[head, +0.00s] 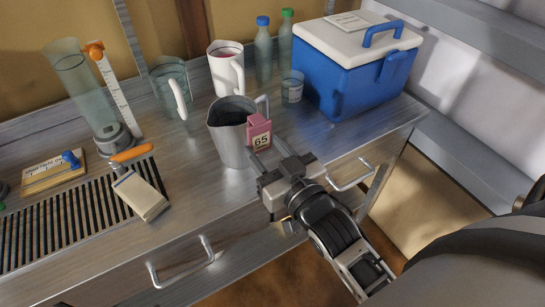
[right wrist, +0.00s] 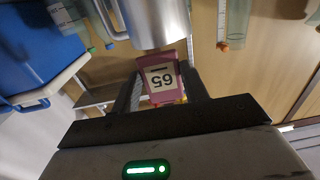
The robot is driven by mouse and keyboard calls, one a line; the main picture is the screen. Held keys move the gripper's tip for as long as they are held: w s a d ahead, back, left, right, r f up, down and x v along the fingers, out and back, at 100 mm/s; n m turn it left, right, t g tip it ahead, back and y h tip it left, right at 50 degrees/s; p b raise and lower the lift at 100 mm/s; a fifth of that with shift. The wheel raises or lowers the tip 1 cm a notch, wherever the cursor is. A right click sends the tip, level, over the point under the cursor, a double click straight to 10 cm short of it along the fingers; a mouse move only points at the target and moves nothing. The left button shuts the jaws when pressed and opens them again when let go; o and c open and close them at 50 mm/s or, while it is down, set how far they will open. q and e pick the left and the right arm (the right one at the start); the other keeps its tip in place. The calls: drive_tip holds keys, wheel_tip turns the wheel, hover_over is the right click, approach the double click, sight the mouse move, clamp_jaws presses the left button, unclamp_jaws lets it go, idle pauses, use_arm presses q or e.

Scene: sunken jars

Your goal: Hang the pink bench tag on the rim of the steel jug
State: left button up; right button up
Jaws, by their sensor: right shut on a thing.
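The pink bench tag (head: 259,133), with a white label reading 65, is upright beside the right side of the steel jug (head: 229,143), just below its rim and near its handle. My right gripper (head: 265,148) is shut on the tag from the front right. In the right wrist view the tag (right wrist: 161,80) sits between the two fingers, with the shiny jug wall (right wrist: 158,24) just beyond it. I cannot tell whether the tag touches the jug or its hook is over the rim. My left gripper is not in view.
Behind the jug stand a white jug (head: 226,75), a glass jug (head: 167,90) and a small beaker (head: 292,88). A blue cooler (head: 345,80) is at the right. A tall cylinder (head: 80,90), slotted drain (head: 70,222) and small box (head: 140,196) are left. Bench front right is clear.

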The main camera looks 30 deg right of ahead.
sight(245, 139)
drive_tip(key=shift+w+f+b, duration=0.15)
drive_tip(key=shift+w+b, duration=0.2)
drive_tip(key=shift+w, duration=0.95)
drive_tip(key=shift+w+a+f+b, duration=0.15)
drive_tip(key=shift+w+b, duration=0.4)
drive_tip(key=shift+w, duration=1.45)
drive_tip(key=shift+f+b, duration=0.65)
drive_tip(key=shift+f, duration=0.25)
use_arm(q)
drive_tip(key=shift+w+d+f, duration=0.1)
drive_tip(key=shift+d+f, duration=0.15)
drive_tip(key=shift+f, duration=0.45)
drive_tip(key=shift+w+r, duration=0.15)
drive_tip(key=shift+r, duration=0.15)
use_arm(e)
drive_tip(key=shift+f, duration=0.1)
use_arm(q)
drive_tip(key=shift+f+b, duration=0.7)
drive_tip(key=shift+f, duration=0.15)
use_arm(e)
drive_tip(key=shift+f, duration=1.35)
drive_tip(key=o, duration=1.2)
